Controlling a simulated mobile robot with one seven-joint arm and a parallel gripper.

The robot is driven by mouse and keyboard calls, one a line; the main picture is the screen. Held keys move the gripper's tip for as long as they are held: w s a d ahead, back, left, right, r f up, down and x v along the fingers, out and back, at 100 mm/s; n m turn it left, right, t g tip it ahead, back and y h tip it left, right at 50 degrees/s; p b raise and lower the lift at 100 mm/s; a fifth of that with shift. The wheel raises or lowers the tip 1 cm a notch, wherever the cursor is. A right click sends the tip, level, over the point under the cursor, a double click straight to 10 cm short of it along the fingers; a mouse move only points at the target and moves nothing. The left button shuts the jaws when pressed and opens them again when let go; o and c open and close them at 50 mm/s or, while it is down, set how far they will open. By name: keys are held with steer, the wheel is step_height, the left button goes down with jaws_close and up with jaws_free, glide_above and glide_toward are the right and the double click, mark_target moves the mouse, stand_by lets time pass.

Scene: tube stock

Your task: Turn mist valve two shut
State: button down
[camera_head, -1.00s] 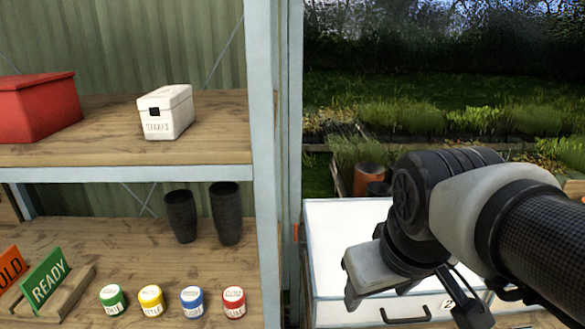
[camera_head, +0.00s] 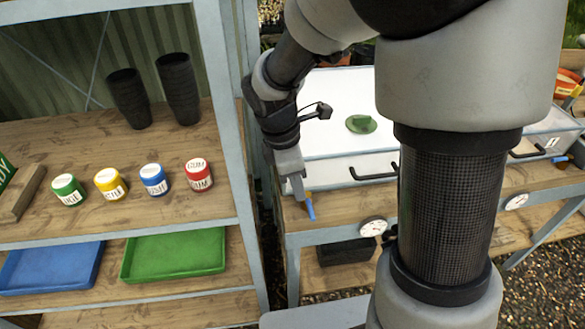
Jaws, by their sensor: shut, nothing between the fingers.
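A small valve with a blue lever (camera_head: 310,209) and an orange-brown body sits at the front edge of the bench, below the left white box (camera_head: 330,172). The lever hangs roughly downward. A round white gauge (camera_head: 373,227) is to its right. My gripper (camera_head: 299,193) points down, shut and empty, right beside the valve's upper left. I cannot tell whether the fingertips touch the valve or lever. The number on this box is hidden behind my arm in this view.
A second white box with a label reading 1 (camera_head: 552,142) and another gauge (camera_head: 516,201) are at the right. A shelf post (camera_head: 232,150) stands close left of my gripper; jars and trays fill the shelves.

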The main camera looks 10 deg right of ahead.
mark_target(310, 207)
steer(key=f, duration=0.2)
steer(key=d+f, duration=0.1)
steer(key=f, duration=0.2)
steer(key=shift+d+f+b, duration=0.1)
steer(key=shift+f+b, duration=0.25)
steer(key=shift+b, duration=0.05)
